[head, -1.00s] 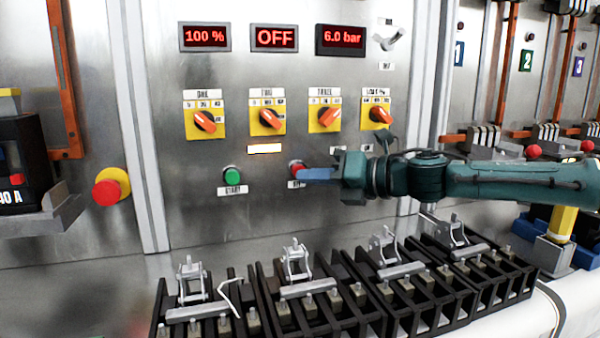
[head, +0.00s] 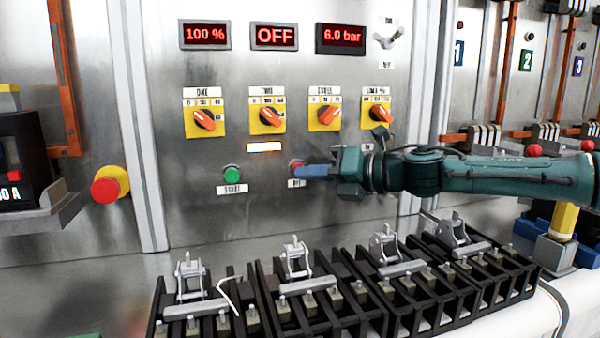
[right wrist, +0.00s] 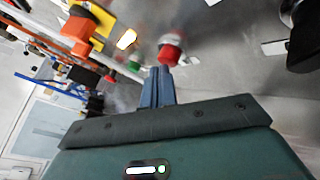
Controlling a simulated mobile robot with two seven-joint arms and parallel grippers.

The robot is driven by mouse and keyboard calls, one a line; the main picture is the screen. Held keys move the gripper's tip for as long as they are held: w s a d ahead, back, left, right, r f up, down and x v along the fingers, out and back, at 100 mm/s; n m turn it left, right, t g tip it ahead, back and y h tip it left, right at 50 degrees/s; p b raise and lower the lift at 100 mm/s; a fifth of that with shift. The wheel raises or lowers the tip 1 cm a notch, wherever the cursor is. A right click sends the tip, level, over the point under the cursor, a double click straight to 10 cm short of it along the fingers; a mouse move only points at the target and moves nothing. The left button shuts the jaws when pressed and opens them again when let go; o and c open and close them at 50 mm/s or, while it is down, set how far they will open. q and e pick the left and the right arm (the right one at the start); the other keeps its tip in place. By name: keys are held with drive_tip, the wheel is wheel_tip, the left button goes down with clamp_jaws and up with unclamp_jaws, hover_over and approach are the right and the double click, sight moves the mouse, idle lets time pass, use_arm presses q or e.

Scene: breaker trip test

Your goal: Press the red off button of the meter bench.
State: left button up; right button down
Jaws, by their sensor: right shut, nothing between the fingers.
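The red off button (head: 296,167) is on the metal panel, right of the green start button (head: 232,174). My right gripper (head: 304,172) comes in from the right with its blue fingers shut and empty. In the head view the fingertips overlap the right side of the red button. In the right wrist view the red button (right wrist: 170,50) is just beyond the tips of the shut fingers (right wrist: 160,72); I cannot tell whether they touch. The label below the button is partly hidden by the fingers. My left gripper is not in view.
Orange rotary knobs (head: 268,119) on yellow plates sit above the buttons, below displays reading 100 %, OFF (head: 274,36) and 6.0 bar. A red mushroom button (head: 106,187) is at left. Black racks with metal clamps (head: 297,256) stand below the panel.

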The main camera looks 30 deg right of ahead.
drive_tip(key=shift+w+d, duration=0.1)
drive_tip(key=shift+w, duration=0.2)
idle(0.5)
drive_tip(key=shift+s+a+p, duration=0.25)
drive_tip(key=shift+s+p, duration=0.35)
drive_tip(key=shift+s, duration=0.25)
